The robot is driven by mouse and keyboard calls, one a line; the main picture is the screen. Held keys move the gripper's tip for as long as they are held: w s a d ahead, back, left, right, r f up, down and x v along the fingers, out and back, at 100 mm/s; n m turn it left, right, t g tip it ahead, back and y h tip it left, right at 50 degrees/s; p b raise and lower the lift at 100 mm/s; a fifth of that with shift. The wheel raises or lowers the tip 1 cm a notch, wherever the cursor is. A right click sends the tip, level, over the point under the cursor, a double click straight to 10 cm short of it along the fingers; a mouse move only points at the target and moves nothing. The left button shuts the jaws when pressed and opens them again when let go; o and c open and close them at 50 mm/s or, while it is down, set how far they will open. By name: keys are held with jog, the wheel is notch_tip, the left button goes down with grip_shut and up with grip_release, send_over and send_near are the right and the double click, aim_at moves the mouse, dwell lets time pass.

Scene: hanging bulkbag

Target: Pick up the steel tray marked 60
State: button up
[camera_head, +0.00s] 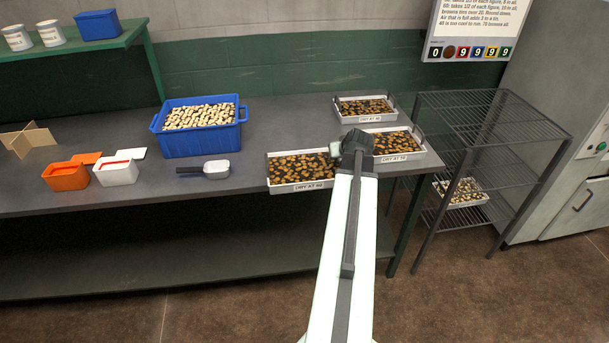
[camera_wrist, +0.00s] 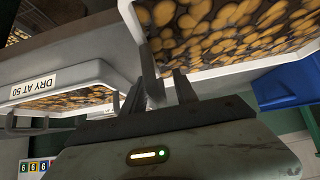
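Three shallow steel trays of browned slices stand at the bench's right end. The front left tray (camera_head: 302,187) has a label that looks like DRY AT 60, too small to read surely. The right tray (camera_head: 402,157) shows DRY AT 50 in the wrist view (camera_wrist: 44,84). The back tray's (camera_head: 366,118) label looks like 40. My gripper (camera_head: 356,148) is over the gap between the left and right trays. In the wrist view, my gripper's fingers (camera_wrist: 158,90) stand apart at the end of the front left tray (camera_wrist: 135,22), with a dark upright piece, probably its handle, between them.
A blue crate (camera_head: 201,143) of pale pieces, a scoop (camera_head: 212,169), an orange tub (camera_head: 66,176) and a white tub (camera_head: 116,172) stand left on the bench (camera_head: 250,115). A wire rack (camera_head: 500,118) with another tray (camera_head: 461,193) stands right.

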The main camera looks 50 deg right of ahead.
grip_shut()
dwell(1.3)
